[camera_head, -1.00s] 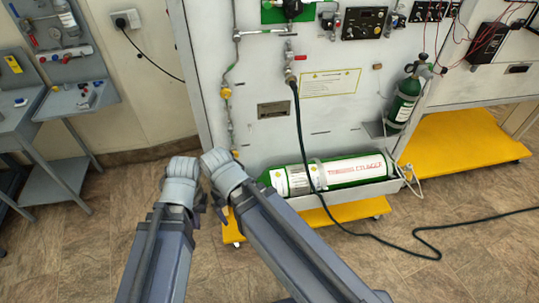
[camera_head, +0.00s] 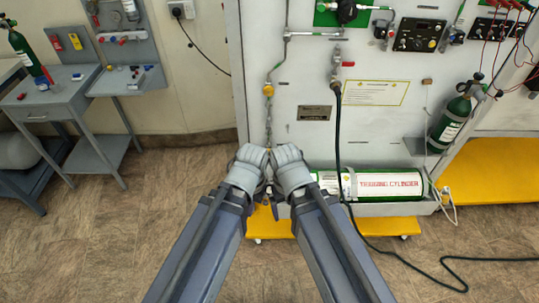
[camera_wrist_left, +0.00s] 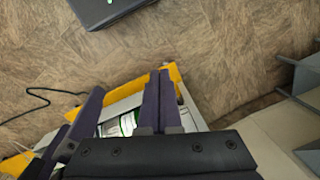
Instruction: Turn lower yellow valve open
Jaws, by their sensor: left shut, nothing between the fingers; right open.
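A small yellow valve (camera_head: 268,90) sits on the thin vertical pipe at the left side of the white panel. It is the only yellow valve I can make out; the pipe's lower end is hidden behind my grippers. My left gripper (camera_head: 250,158) and my right gripper (camera_head: 287,165) are side by side below the valve, apart from it. The left gripper's dark fingers (camera_wrist_left: 158,100) are shut and empty in the left wrist view. My right gripper is open and holds nothing visible; its fingertips are mostly hidden in the head view.
A green training cylinder (camera_head: 385,182) lies in a tray at the panel's base, above a yellow platform (camera_head: 280,222). A black hose (camera_head: 338,125) hangs down the panel and runs over the floor. Grey workbenches (camera_head: 50,105) stand at left. Floor between is clear.

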